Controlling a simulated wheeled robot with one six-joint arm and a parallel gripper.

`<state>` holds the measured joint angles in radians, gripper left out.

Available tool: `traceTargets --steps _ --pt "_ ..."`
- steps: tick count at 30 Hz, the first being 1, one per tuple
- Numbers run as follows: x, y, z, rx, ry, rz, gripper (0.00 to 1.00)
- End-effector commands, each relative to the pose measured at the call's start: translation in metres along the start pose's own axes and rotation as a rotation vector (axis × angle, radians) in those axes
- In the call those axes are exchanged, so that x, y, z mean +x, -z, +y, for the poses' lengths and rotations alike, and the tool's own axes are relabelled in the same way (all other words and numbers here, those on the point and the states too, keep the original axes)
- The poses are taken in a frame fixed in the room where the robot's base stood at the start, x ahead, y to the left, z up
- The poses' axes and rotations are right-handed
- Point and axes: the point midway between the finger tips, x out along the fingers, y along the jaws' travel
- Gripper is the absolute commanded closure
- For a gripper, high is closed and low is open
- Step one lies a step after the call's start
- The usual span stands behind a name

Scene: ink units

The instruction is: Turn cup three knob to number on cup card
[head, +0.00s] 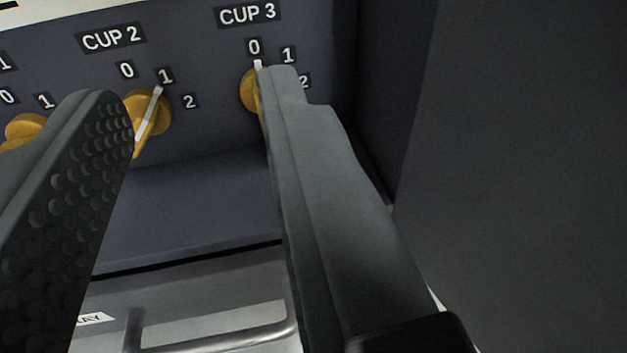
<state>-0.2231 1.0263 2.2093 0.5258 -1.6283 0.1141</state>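The cup three knob (249,92) is yellow and sits under the "CUP 3" label (247,14). Its white pointer is at 0, and the marks 1 and 2 lie to its right. My gripper (195,88) is open, with its two fingers wide apart and nothing between the tips but panel and the cup two knob (154,112). The right finger's tip overlaps the right part of the cup three knob and hides it; I cannot tell whether they touch. The left finger is left of the cup two knob, whose pointer is at 1. The cup card is not in view.
Another yellow knob (24,127) shows at the left edge, partly behind the left finger. A dark side wall (510,140) stands close on the right. Below the panel are a ledge (190,205) and a metal bar handle (225,338) with a partly hidden label.

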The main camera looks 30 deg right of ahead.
Motion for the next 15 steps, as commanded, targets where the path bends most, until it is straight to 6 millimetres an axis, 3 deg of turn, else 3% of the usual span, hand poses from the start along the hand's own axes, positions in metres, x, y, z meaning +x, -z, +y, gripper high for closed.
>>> traceTargets --steps 1,6,10,15 --pt "-0.007 -0.017 0.004 -0.014 -0.002 -0.001 0.65" --pt "-0.026 -0.054 0.014 -0.048 -0.009 0.013 0.65" --pt "-0.035 -0.069 0.019 -0.062 -0.01 0.02 0.65" --pt "-0.034 -0.073 0.021 -0.067 -0.012 0.026 0.65"
